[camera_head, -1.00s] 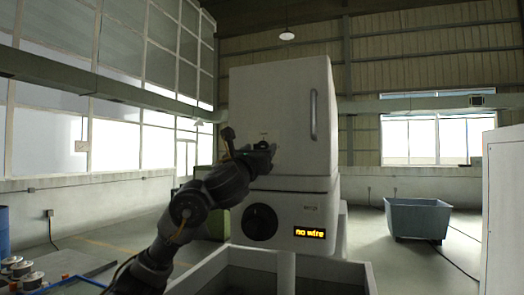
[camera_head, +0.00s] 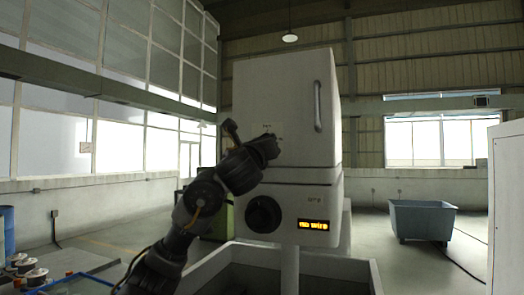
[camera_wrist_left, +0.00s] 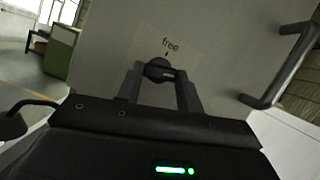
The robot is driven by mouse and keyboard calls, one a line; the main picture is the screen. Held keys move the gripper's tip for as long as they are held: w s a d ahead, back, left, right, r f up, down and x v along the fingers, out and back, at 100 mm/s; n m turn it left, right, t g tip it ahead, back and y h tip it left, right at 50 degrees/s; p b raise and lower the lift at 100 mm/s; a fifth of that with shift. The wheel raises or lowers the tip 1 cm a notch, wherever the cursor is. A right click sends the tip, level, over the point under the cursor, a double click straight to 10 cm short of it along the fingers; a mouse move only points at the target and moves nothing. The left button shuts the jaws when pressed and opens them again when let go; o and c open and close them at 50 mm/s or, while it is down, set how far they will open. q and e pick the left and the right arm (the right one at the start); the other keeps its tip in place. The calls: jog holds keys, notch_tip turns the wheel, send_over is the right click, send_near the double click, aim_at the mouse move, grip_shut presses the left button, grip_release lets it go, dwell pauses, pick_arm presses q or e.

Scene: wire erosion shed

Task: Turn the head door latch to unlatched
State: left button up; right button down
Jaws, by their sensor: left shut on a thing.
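The head door latch (camera_wrist_left: 158,67) is a dark round knob with a small light mark on the white door. A pale label reading "free" is just above it in the left wrist view. My left gripper (camera_wrist_left: 160,75) is shut on the latch, with one finger on each side. In the head view my left gripper (camera_head: 270,145) is at the left part of the white head door (camera_head: 290,90), and its body hides the latch. My right gripper is not in view.
A vertical door handle (camera_head: 318,106) is on the door's right side. Below are a black dial (camera_head: 263,214) and an amber display (camera_head: 312,225) reading "no wire". A blue-grey bin (camera_head: 420,220) stands at the right. Wire spools (camera_head: 33,276) are at lower left.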

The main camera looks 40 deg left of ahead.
pick_arm(q)
jog(key=shift+w+d+r+n+g+y+b, duration=0.15)
jog(key=shift+n+g+y+b, duration=0.6)
jog(key=shift+n, duration=2.3)
jog(key=shift+s+d+r+n+g+y+b, duration=0.15)
jog(key=shift+n+g+b, duration=1.2)
jog(key=shift+n, duration=1.65)
jog(key=shift+w+d+r+n+g+y+b, duration=0.15)
jog(key=shift+n+g+y+b, duration=0.35)
jog(key=shift+n+g, duration=1.75)
jog(key=shift+a+n+t, duration=0.1)
jog(key=shift+n+t, duration=0.75)
jog(key=shift+n, duration=0.15)
jog(key=o, duration=1)
